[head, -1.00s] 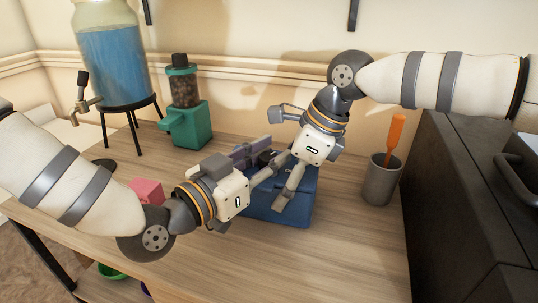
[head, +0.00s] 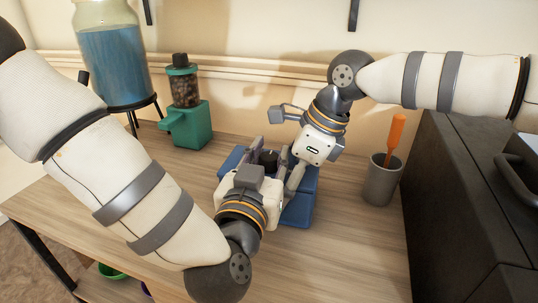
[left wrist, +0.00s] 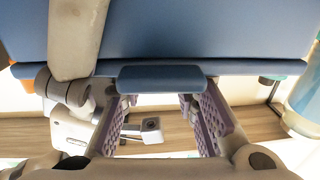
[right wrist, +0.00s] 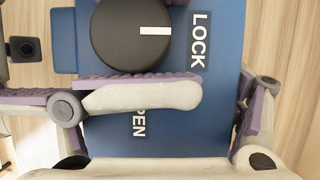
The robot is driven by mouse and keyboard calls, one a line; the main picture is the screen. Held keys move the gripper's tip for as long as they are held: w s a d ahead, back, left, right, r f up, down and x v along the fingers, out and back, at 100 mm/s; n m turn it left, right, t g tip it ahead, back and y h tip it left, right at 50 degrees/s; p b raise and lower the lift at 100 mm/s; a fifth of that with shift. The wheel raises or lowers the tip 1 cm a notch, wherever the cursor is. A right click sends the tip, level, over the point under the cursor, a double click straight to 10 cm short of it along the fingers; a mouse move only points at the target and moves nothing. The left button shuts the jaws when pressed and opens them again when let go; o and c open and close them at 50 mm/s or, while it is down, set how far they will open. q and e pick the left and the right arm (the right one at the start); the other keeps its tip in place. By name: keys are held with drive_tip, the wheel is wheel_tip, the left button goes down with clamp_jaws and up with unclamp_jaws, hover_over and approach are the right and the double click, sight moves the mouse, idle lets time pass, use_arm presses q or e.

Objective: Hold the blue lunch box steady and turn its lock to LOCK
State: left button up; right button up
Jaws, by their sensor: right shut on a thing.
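The blue lunch box (head: 304,190) stands on the table, partly covered by both grippers. Its black round knob (right wrist: 140,38) has a white mark that points to the right, toward the LOCK label (right wrist: 199,40). The OPEN label (right wrist: 139,124) is partly hidden by a finger. My left gripper (head: 266,168) is at the near side of the box, open. In the left wrist view its fingers are apart near a blue tab (left wrist: 162,79).
A grey cup (head: 381,181) with an orange-handled tool stands at the right, beside a dark appliance (head: 458,205). A green dispenser (head: 188,125) and a jar of blue liquid (head: 112,60) stand at the back left. The front right of the table is clear.

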use_arm(q)
drive_tip(key=o, duration=0.4)
drive_tip(key=shift+d+f, duration=0.1)
use_arm(e)
drive_tip(key=shift+s+f, duration=0.1)
drive_tip(key=shift+f, duration=0.25)
use_arm(q)
drive_tip(key=shift+h, duration=0.5)
